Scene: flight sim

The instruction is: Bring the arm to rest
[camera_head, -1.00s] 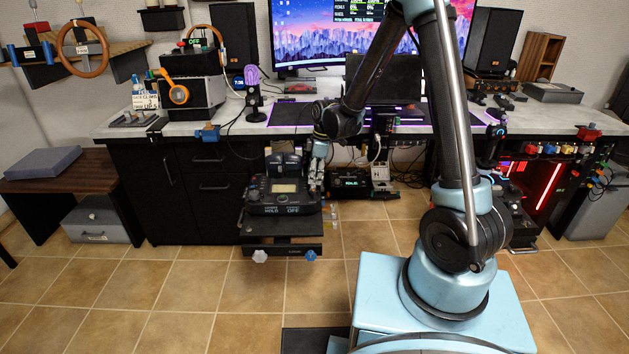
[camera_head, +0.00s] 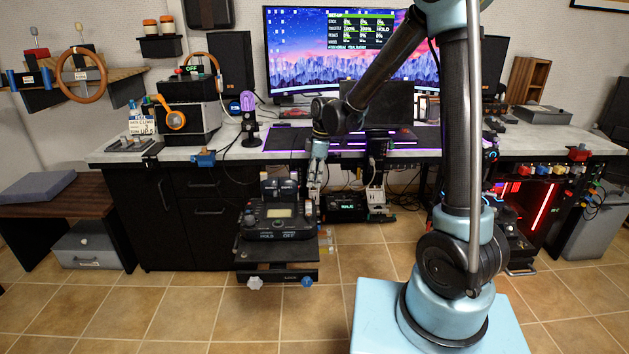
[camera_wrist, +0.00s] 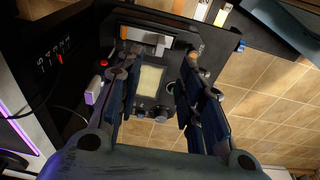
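My arm reaches from its light-blue base up and over to the left, then bends down at the wrist. My gripper (camera_head: 313,196) hangs beside the right edge of a black throttle unit (camera_head: 279,236). In the wrist view the two dark fingers of my gripper (camera_wrist: 160,78) stand well apart with nothing held between them. The throttle unit (camera_wrist: 150,112) shows below and between the fingers, with its pale screen (camera_wrist: 150,80) in the gap. In the head view its two levers stand up at the back, and its front reads HOLD and OFF. Whether a finger touches the unit is unclear.
The grey desk (camera_head: 230,157) runs behind the arm, with a monitor (camera_head: 330,50), a purple microphone (camera_head: 248,112) and a box with an orange handle (camera_head: 188,110). A wooden bench (camera_head: 50,207) stands at left. The tiled floor (camera_head: 180,310) at front left is clear.

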